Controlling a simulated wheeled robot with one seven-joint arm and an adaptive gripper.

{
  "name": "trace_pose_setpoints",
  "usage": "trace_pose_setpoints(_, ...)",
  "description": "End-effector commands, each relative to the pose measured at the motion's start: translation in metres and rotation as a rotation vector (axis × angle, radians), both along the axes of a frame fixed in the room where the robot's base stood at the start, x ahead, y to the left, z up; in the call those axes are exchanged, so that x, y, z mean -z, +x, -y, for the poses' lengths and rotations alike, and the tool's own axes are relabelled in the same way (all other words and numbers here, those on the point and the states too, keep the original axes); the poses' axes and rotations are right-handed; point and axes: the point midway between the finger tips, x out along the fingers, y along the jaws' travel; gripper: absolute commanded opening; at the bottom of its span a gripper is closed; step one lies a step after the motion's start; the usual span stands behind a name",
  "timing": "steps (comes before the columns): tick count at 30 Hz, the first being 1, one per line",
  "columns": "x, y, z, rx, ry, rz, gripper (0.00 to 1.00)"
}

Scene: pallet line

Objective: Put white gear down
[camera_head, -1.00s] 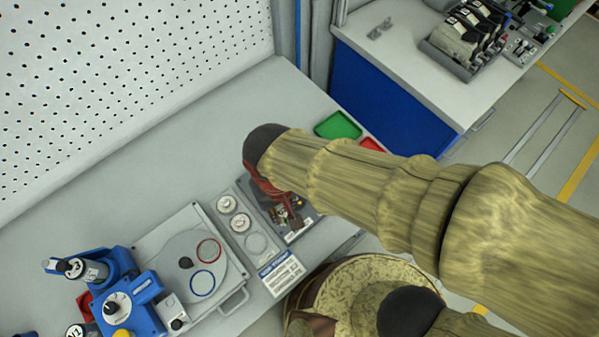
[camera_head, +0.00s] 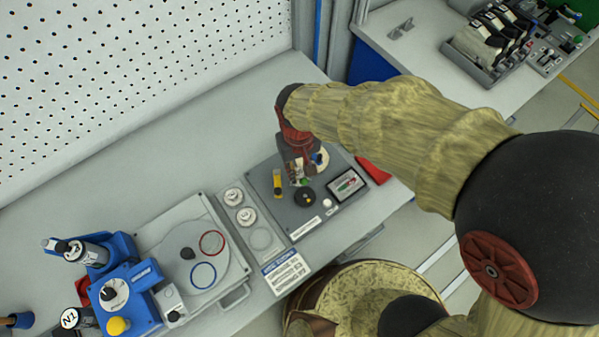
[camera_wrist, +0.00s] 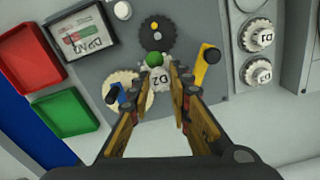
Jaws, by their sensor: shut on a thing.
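My gripper (camera_wrist: 160,82) is shut on a small white gear marked D2 (camera_wrist: 161,84), which shows between the fingertips in the wrist view. The fingers hide much of it. It is over the dark grey plate (camera_head: 261,181), near its far side. A larger cream gear (camera_wrist: 123,79) is on the left, partly behind the left finger. I cannot tell whether the held gear touches the plate.
A yellow lever (camera_wrist: 207,65) and a blue lever (camera_wrist: 114,94) stand close to the fingers. White gears D1 (camera_wrist: 259,36) and D3 (camera_wrist: 259,74) sit in a holder beside an empty round slot (camera_head: 262,239). Red (camera_wrist: 28,60) and green (camera_wrist: 65,113) trays lie left in the wrist view.

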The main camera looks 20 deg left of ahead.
Motion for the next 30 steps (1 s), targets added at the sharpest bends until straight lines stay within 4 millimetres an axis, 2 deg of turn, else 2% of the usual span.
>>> trace_pose_setpoints(7,0.014,0.011,-0.001,0.000,0.000,0.000,0.00)
trace_pose_setpoints(14,0.045,0.013,-0.001,-0.001,-0.001,-0.001,0.00)
trace_pose_setpoints(26,0.049,0.013,-0.002,0.000,0.001,0.001,0.00)
trace_pose_setpoints(27,0.049,0.013,-0.002,0.000,0.001,0.001,0.21)
trace_pose_setpoints(30,0.049,0.013,-0.002,0.000,0.001,0.001,0.26)
